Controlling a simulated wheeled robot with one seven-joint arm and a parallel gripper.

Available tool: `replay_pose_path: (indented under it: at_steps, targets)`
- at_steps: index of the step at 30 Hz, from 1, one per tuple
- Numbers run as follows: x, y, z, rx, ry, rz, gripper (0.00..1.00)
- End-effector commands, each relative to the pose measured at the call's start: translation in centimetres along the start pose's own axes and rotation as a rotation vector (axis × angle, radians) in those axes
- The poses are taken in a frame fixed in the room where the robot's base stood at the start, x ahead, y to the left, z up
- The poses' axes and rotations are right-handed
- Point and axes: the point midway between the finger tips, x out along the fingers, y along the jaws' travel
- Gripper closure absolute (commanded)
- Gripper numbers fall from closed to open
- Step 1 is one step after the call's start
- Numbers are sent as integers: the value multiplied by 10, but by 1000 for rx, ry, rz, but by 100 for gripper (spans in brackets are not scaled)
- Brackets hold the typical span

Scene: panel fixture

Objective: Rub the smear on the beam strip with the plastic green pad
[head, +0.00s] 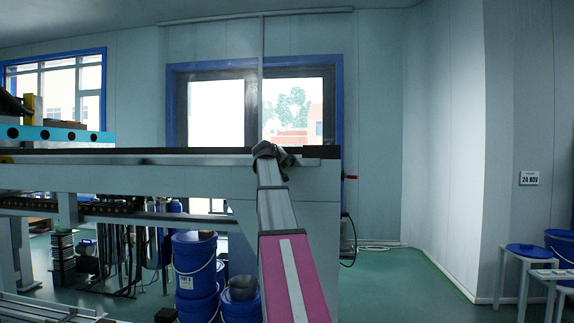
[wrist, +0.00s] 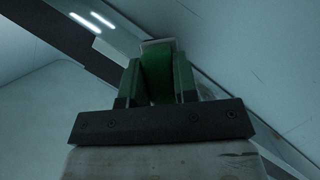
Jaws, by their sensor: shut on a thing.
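In the wrist view my gripper (wrist: 158,66) is shut on the green pad (wrist: 156,84), which sits between its two fingers. A pale edge shows at the far end of the pad. Beyond it the beam strip (wrist: 84,46) runs diagonally from upper left to lower right. I cannot tell whether the pad touches the strip. In the head view my arm reaches forward to the top of the long pale beam (head: 140,181), near its right end. My gripper and the pad are hidden there behind the arm's end. I cannot make out the smear in either view.
A turquoise part with round holes (head: 52,134) stands at the left on the beam. Blue buckets (head: 195,265) and hanging straps are below the beam. A small red-tipped handle (head: 350,177) sticks out at the beam's right end. The floor at right is clear up to white stools (head: 530,273).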

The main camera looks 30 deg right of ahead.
Motion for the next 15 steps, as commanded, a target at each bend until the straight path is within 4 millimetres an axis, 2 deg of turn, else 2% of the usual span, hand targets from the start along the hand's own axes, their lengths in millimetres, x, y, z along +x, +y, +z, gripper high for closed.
replay_pose_path:
  at_steps: [15]
  targets:
    - [-6,-19,-19,0,1,0,92]
